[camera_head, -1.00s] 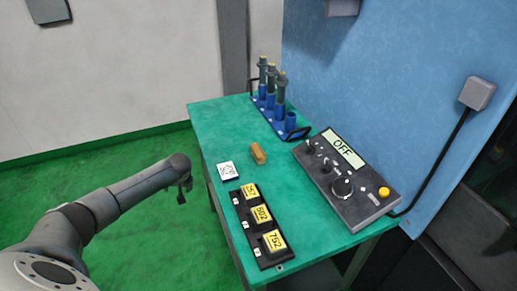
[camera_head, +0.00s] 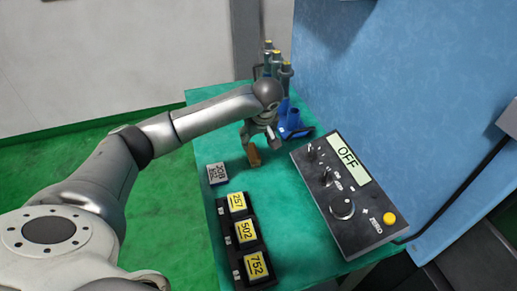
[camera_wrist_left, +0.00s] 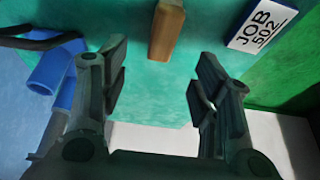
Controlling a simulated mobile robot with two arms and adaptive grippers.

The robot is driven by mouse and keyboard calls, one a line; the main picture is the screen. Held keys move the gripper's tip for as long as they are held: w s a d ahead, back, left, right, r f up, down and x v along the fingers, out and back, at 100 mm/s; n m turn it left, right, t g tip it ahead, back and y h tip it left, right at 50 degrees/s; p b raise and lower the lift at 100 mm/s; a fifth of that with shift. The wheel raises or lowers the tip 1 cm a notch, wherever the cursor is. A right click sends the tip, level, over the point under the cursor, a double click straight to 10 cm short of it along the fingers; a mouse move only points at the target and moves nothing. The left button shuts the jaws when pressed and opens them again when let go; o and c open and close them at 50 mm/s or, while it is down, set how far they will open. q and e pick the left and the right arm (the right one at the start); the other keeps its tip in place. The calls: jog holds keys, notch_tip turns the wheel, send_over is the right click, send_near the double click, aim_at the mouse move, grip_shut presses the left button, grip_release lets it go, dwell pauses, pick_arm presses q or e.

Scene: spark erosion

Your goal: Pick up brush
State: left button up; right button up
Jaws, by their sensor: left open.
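The brush, a small brown wooden block (camera_head: 254,157), lies on the green table between the card and the control box. It also shows at the top middle of the left wrist view (camera_wrist_left: 167,30), beyond the fingertips. My left gripper (camera_head: 262,141) is over the table just behind the brush, fingers pointing down. In the left wrist view the gripper (camera_wrist_left: 161,75) is open and empty, with the brush lined up roughly with the gap. I cannot tell its exact height over the table. My right gripper is not in view.
A JOB 502 card (camera_head: 217,173) lies left of the brush. A black tray (camera_head: 224,229) with yellow numbered blocks is in front. A grey control box (camera_head: 346,192) reading OFF is at right. A blue rack with upright tools (camera_head: 284,80) stands behind, close to my gripper.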

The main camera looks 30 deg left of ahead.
aim_at(253, 150)
pick_arm(q)
jog(key=shift+s+a+f, duration=0.15)
jog(key=shift+a+f, duration=0.15)
jog(key=shift+f, duration=0.35)
jog(key=shift+s+a+f, duration=0.1)
jog(key=shift+a+f, duration=0.2)
jog(key=shift+f, duration=0.3)
jog(key=shift+w+f, duration=0.2)
jog(key=shift+f, duration=0.1)
jog(key=p+x, duration=0.1)
jog(key=x, duration=0.3)
jog(key=shift+w+d+f+p, duration=0.1)
jog(key=shift+w+f+p, duration=0.1)
jog(key=shift+p, duration=0.15)
jog(key=shift+f, duration=0.25)
jog(key=shift+w, duration=0.1)
jog(key=shift+c, duration=2.6)
jog(key=c, duration=0.5)
jog(key=shift+c, duration=0.6)
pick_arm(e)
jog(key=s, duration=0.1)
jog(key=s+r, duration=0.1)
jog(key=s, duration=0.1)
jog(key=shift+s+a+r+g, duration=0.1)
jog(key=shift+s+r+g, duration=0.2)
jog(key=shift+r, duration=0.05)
